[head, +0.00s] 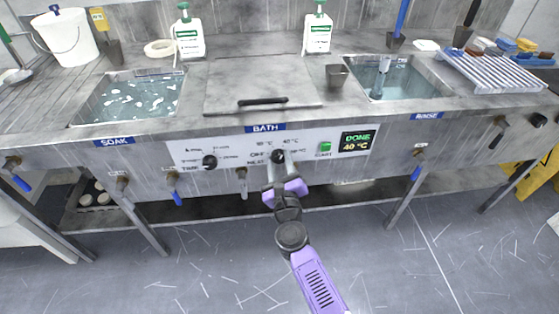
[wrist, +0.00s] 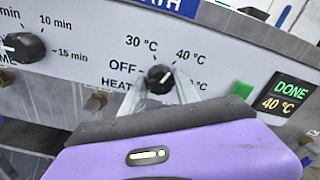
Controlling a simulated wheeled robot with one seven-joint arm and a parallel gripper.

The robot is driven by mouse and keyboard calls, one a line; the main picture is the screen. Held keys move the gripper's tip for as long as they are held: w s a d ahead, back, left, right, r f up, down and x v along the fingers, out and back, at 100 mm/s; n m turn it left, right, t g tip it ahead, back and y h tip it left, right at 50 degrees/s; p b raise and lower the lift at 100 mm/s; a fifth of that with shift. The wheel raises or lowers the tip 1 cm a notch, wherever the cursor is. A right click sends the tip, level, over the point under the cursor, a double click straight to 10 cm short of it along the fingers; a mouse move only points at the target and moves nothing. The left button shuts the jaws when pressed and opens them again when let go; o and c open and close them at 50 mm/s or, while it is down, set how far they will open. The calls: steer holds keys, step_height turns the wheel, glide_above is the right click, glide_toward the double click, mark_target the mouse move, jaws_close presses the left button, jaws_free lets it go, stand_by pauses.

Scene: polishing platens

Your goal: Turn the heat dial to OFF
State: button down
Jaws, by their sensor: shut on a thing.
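The black heat dial (wrist: 160,77) sits on the white bath panel, with OFF to its left, 30 °C at upper left and 40 °C at upper right. Another temperature label at right is partly hidden by a finger. The dial's white pointer line is tilted to the upper right, toward 40 °C. In the head view the dial (head: 278,156) shows at the tip of my arm. My gripper (wrist: 160,88) has its pale fingers on either side of the dial, shut on it; it also shows in the head view (head: 280,167).
A green start button (wrist: 242,90) and a display (wrist: 285,98) reading DONE 40 °C are to the right. The black time dial (wrist: 24,47) is to the left. Taps with blue levers (head: 174,190) stick out below the panel. The bath lid (head: 262,78) is closed.

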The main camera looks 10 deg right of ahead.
steer(key=n+p, duration=0.2)
steer(key=n, duration=0.4)
steer(key=n+p, duration=0.2)
steer(key=n, duration=0.3)
steer(key=shift+n, duration=0.3)
steer(key=n+p, duration=0.2)
steer(key=n, duration=0.3)
steer(key=n+p, duration=0.1)
steer(key=n, duration=0.5)
steer(key=shift+p, duration=0.3)
steer(key=shift+f, duration=0.1)
steer(key=c, duration=0.9)
jaws_free()
